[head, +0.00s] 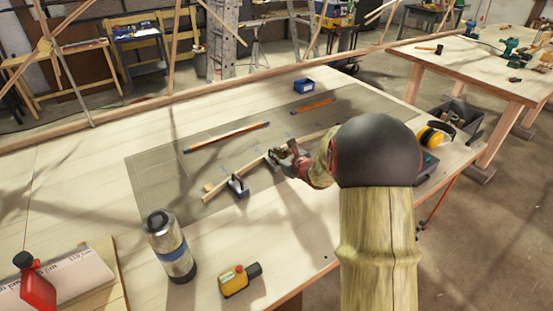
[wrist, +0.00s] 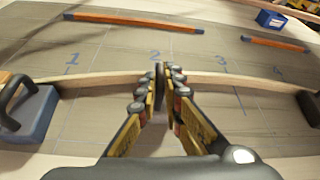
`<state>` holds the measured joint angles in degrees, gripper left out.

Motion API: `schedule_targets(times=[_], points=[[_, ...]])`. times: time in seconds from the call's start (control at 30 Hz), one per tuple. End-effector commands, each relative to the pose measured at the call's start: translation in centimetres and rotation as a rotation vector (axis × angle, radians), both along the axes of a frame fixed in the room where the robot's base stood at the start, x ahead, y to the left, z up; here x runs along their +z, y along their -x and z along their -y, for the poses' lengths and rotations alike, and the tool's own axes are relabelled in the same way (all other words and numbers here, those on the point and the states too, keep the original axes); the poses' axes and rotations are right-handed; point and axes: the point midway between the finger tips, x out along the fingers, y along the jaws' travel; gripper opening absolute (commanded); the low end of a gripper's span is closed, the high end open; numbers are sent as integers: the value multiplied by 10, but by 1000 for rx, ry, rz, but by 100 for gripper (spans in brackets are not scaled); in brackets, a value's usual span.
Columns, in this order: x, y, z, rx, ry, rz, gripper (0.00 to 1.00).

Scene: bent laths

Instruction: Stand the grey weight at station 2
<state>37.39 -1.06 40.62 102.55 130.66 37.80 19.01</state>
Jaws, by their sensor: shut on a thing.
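My gripper (head: 287,158) is over the grey marked board (head: 150,175). In the wrist view my gripper (wrist: 162,98) is shut on a dark, narrow upright piece (wrist: 159,77), seemingly the handle of the grey weight. The weight's body is hidden behind the fingers. It stands close to the mark for station 2 (wrist: 155,54), at the pale bent lath (wrist: 100,78). Whether it touches the board or the lath cannot be told. A blue weight with a black handle (wrist: 35,115) stands at the lath's left part, near mark 1. Another weight (wrist: 313,108) shows at the right edge.
Two orange sticks with blue ends (head: 227,137) (head: 313,106) and a small blue box (head: 303,86) lie behind the lath. A metal flask (head: 172,250), a yellow-red device (head: 236,282) and a red bottle (head: 38,291) stand in front. Yellow earmuffs (head: 431,137) are at right.

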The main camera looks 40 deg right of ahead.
Motion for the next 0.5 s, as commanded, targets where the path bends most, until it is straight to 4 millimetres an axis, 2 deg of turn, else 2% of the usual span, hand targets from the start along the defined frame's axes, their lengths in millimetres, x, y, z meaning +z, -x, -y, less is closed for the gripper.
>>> schedule_targets(times=[0.4, 0.43, 0.5], points=[[-1, -1, 1, 1, 4, 8, 0], [-3, 0, 0, 1, 1, 3, 10], [-3, 0, 0, 1, 1, 3, 14]])
